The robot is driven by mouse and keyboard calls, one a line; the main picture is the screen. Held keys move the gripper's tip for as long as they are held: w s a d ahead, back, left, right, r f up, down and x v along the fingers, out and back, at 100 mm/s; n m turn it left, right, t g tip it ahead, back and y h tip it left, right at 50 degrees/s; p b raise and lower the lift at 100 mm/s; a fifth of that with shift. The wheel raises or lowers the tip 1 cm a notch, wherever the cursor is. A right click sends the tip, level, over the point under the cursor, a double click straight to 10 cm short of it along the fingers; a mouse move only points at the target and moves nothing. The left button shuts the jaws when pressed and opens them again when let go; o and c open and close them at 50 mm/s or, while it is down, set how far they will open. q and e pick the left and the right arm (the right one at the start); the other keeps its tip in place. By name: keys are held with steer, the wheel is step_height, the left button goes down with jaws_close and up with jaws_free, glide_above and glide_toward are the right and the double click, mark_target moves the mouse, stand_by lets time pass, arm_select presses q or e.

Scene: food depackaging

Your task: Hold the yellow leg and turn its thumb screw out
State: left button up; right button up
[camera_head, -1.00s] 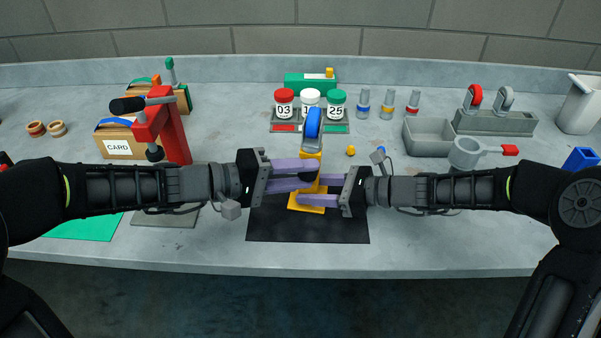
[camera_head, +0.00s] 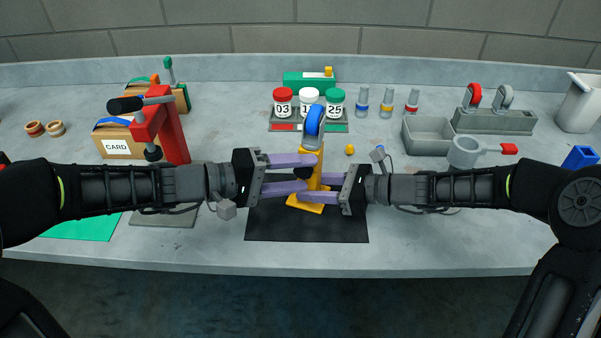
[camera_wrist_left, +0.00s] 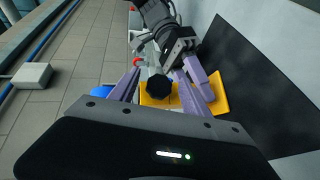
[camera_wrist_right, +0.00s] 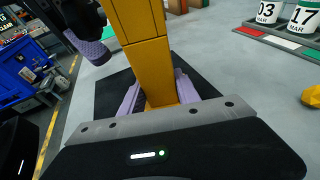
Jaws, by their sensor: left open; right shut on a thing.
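The yellow leg (camera_head: 312,169) stands upright on the black mat (camera_head: 270,226), with a blue wheel (camera_head: 314,123) at its top. My right gripper (camera_head: 325,188) is shut on the yellow leg, which fills the space between its fingers in the right wrist view (camera_wrist_right: 155,75). The dark thumb screw (camera_head: 304,173) is on the leg's left side; in the left wrist view the screw (camera_wrist_left: 159,88) shows between the fingers. My left gripper (camera_head: 306,177) is open, its lilac fingers above and below the screw, apart from it.
Three numbered jars (camera_head: 309,101) stand behind the leg. A small yellow knob (camera_head: 349,150) lies to its right. A red press (camera_head: 160,128) stands at the left and a grey bin (camera_head: 427,137) at the right. The mat's front is clear.

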arm_select(q)
steer(key=v, duration=1.1)
steer(key=shift+a, duration=0.2)
steer(key=shift+s, duration=0.1)
steer(key=s+d+r+m+g+y, duration=0.15)
steer(key=s+d+m+g, duration=0.35)
steer(key=d, duration=0.5)
steer(key=s+d+r+m+g+y, duration=0.1)
steer(key=s+d+m+g+y, duration=0.25)
steer(key=d+m, duration=0.45)
steer(key=w+a+r+n+t+y, duration=0.6)
steer(key=w+a+r+t+y, duration=0.1)
steer(key=w+a, duration=0.1)
steer(key=shift+w+a+y, duration=0.2)
steer(key=shift+w+y, duration=0.2)
steer(key=shift+w, duration=0.3)
